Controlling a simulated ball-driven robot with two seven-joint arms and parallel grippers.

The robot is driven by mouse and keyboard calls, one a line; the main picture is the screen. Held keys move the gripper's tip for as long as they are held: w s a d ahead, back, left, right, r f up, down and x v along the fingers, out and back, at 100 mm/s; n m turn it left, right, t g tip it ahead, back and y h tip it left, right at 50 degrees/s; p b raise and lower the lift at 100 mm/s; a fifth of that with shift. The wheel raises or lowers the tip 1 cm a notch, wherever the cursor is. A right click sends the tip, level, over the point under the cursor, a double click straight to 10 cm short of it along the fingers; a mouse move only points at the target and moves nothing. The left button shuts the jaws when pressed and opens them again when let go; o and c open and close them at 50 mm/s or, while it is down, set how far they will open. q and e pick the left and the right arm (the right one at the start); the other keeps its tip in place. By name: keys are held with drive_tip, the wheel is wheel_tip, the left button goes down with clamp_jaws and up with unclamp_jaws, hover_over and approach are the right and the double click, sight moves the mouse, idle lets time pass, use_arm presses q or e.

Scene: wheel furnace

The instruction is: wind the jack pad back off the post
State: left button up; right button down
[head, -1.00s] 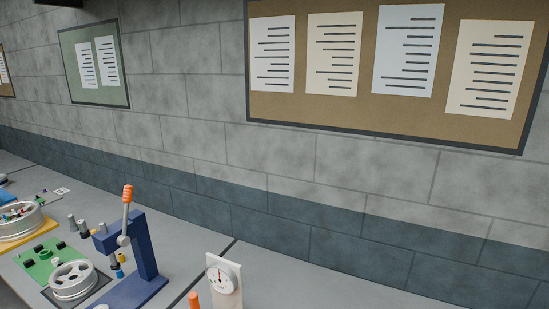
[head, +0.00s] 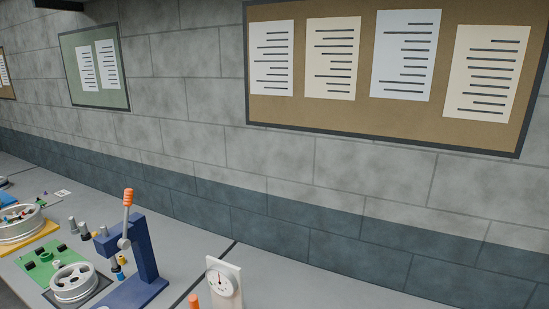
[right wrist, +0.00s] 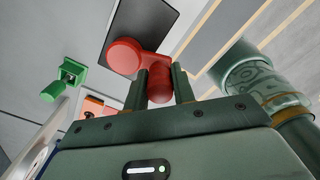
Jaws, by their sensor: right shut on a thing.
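In the right wrist view my right gripper (right wrist: 160,78) is shut on a red crank handle (right wrist: 161,90), with a dark green finger on either side of it. The handle joins a red arm that ends in a round red hub (right wrist: 125,56). The hub is over a dark plate (right wrist: 143,22). I cannot make out the jack pad or the post for certain in either view. Neither gripper shows in the head view, and my left gripper shows in no view.
In the head view a blue press (head: 145,250) with an orange-tipped lever (head: 128,198) stands on the grey bench. A wheel (head: 74,283), a green board (head: 45,262) and a white gauge (head: 222,284) are nearby. A green fixture (right wrist: 72,72) shows in the right wrist view.

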drive_tip(key=shift+w+a, duration=0.3)
drive_tip(key=shift+a, duration=0.25)
drive_tip(key=shift+w+a, duration=0.25)
drive_tip(key=shift+a, duration=0.25)
drive_tip(key=shift+w, duration=0.1)
drive_tip(key=shift+w+a+b, duration=0.7)
drive_tip(key=shift+w, duration=0.45)
